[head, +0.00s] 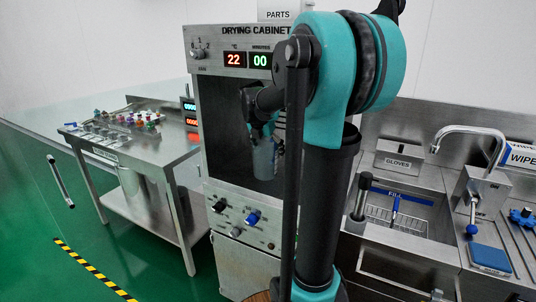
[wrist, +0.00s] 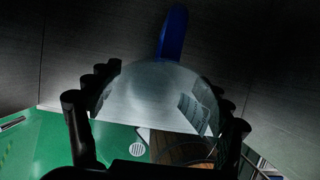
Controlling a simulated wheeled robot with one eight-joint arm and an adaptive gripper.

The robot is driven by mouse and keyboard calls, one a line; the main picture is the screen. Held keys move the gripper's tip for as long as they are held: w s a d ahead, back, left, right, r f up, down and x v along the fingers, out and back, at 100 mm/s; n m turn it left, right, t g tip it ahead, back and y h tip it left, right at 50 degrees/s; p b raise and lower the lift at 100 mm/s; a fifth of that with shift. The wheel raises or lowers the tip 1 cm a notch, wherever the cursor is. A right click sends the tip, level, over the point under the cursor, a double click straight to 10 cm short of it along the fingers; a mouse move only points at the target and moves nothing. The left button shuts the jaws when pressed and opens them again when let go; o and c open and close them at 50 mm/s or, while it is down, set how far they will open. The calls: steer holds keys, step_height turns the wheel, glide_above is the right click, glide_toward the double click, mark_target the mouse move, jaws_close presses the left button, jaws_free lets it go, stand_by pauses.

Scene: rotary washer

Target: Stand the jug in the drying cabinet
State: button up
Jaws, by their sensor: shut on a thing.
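The drying cabinet (head: 244,191) stands in the middle of the head view with its dark chamber open to the front. The jug (head: 263,160) shows as a pale grey body in the chamber opening, partly hidden by my arm. My gripper (head: 262,134) is at the jug's upper part there, small and dark. In the wrist view the clear, rounded jug (wrist: 160,95) lies between the dark fingers of my gripper (wrist: 158,115), which is shut on it. A blue part (wrist: 173,33), probably its handle, points up. I cannot tell whether the jug's base touches the cabinet floor.
Knobs (head: 252,217) sit on the cabinet's lower panel. To the right is a sink (head: 405,215) with a tap (head: 468,130) and a GLOVES box (head: 398,158). To the left is a steel table (head: 150,160) with small coloured parts. Green floor is free at the front left.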

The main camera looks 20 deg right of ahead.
steer(key=shift+s+a+f, duration=0.1)
steer(key=shift+a+f, duration=0.05)
steer(key=shift+f, duration=0.3)
steer(key=shift+f, duration=0.1)
steer(key=shift+f, duration=0.35)
steer(key=shift+f, duration=0.15)
steer(key=o, duration=1.3)
